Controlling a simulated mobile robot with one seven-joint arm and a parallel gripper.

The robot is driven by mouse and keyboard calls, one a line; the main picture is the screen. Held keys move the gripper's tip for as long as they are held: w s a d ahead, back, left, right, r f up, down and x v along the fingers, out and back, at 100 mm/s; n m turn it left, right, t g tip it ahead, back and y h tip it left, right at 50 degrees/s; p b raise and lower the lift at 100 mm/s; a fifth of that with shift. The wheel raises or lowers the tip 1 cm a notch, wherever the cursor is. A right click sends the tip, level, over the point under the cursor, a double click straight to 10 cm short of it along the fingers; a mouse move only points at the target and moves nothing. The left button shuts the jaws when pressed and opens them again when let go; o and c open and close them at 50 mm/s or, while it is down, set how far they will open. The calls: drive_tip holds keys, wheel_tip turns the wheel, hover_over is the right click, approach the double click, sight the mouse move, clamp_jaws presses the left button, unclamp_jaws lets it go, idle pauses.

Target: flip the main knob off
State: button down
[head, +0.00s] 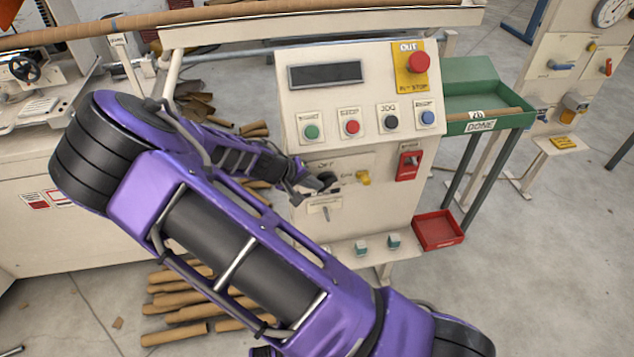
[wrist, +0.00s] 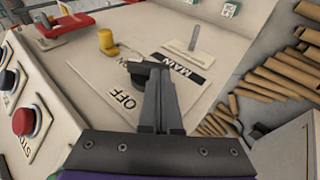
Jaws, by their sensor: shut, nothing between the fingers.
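The main knob (head: 327,179) is a black knob on the sloping cream panel of the console, below the row of push buttons. In the wrist view the knob (wrist: 137,70) sits between the OFF lettering and the partly covered ON lettering, beside a black MAIN label (wrist: 182,67). My gripper (head: 306,190) is at the knob's left side in the head view. In the wrist view its dark fingers (wrist: 158,82) are together and empty, with their tips right against or just beside the knob. They hide part of it, so contact and the knob's exact setting are unclear.
A yellow knob (head: 364,178), a red switch plate (head: 410,166) and a small lever plate (head: 325,210) are close by. Above are coloured push buttons (head: 352,127) and a red stop button (head: 419,62). A green tray (head: 490,115) stands right; cardboard tubes (head: 180,310) lie on the floor.

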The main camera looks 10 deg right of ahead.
drive_tip(key=f+h+b, duration=0.1)
drive_tip(key=h+b, duration=0.1)
drive_tip(key=h, duration=0.1)
drive_tip(key=f+n+h+b, duration=0.1)
drive_tip(key=h+b, duration=0.1)
drive_tip(key=shift+a+f+t, duration=0.3)
drive_tip(key=shift+r+p, duration=0.3)
drive_tip(key=shift+d, duration=0.1)
